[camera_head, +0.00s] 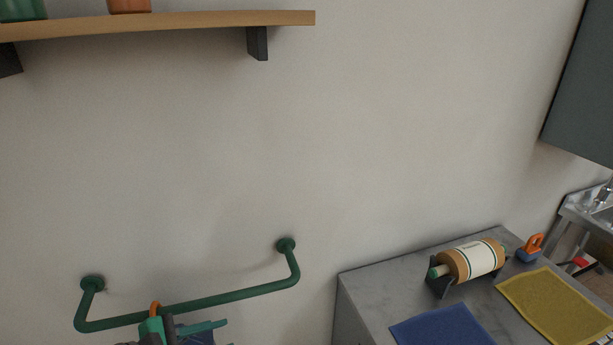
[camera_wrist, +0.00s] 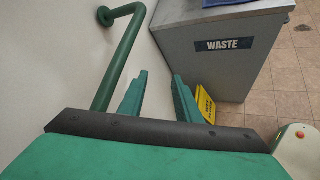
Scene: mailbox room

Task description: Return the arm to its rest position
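My gripper (camera_wrist: 160,85) shows in the wrist view as two green fingers standing apart, with nothing held between them. In the head view part of my arm and gripper (camera_head: 205,328) shows at the bottom edge, by the green wall rail (camera_head: 215,301). The rail also shows in the wrist view (camera_wrist: 120,62), left of the fingers. The fingers appear apart from it. Most of my arm is out of view.
A grey counter (camera_head: 375,286) at right carries a blue cloth (camera_head: 443,328), a yellow cloth (camera_head: 555,305) and a paper roll (camera_head: 474,260). Its front reads WASTE (camera_wrist: 224,44). A yellow sign (camera_wrist: 205,103) stands beside it. A wooden shelf (camera_head: 200,20) hangs above.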

